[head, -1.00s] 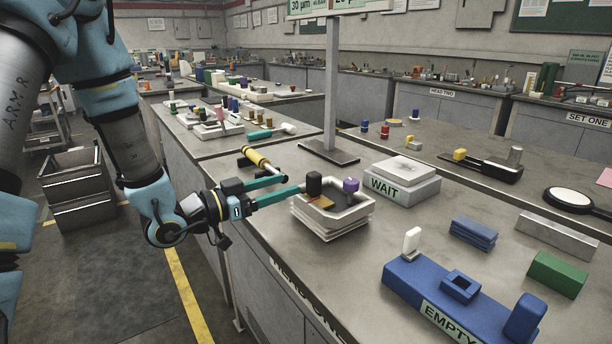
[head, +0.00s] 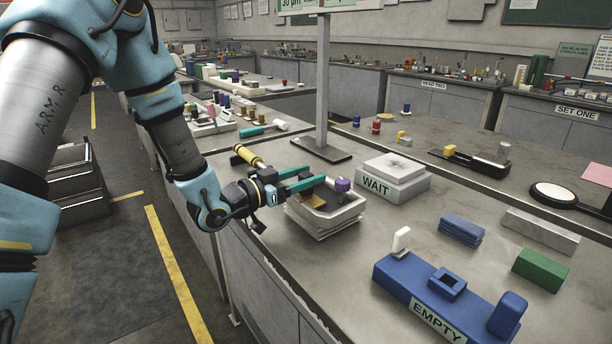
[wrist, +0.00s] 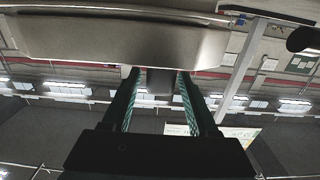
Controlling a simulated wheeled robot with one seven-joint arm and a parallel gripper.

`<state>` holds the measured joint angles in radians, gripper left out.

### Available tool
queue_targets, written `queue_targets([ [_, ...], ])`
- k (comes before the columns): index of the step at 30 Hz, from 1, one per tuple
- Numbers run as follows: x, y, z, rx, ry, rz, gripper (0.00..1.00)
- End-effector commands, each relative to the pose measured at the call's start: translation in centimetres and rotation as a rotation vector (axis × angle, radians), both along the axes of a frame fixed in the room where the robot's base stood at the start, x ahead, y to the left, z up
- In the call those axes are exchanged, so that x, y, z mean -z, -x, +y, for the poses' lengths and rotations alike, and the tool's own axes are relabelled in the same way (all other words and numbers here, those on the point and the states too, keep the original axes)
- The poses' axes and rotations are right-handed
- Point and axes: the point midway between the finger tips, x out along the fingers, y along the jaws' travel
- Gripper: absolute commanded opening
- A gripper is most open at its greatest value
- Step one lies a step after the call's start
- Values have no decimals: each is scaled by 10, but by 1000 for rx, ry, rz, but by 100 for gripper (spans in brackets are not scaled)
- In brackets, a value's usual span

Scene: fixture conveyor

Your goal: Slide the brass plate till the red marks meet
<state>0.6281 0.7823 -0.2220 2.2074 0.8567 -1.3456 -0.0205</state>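A pale square tray (head: 340,219) sits at the bench's near edge in the head view. A brownish plate (head: 320,204) shows only partly inside it, and I cannot be sure it is brass. A purple knob (head: 342,184) stands at the tray's far side. My gripper (head: 317,178) has two teal fingers held apart over the tray's left part. The dark knob there is mostly hidden by the fingers. In the wrist view a dark grey block (wrist: 160,82) shows between the fingertips; I cannot tell whether they touch it. No red marks can be made out.
A grey block labelled WAIT (head: 395,186) is right of the tray. A blue fixture labelled EMPTY (head: 405,281) lies nearer. A yellow-and-black cylinder (head: 247,155) lies behind my gripper, and a grey post (head: 322,90) rises beyond it.

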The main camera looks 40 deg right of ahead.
Motion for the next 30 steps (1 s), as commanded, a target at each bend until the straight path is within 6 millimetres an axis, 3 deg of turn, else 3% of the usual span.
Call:
queue_targets([
  [2, 0, 0, 0, 0, 0, 0, 50],
  [15, 0, 0, 0, 0, 0, 0, 0],
  [30, 0, 0, 0, -1, 0, 0, 0],
])
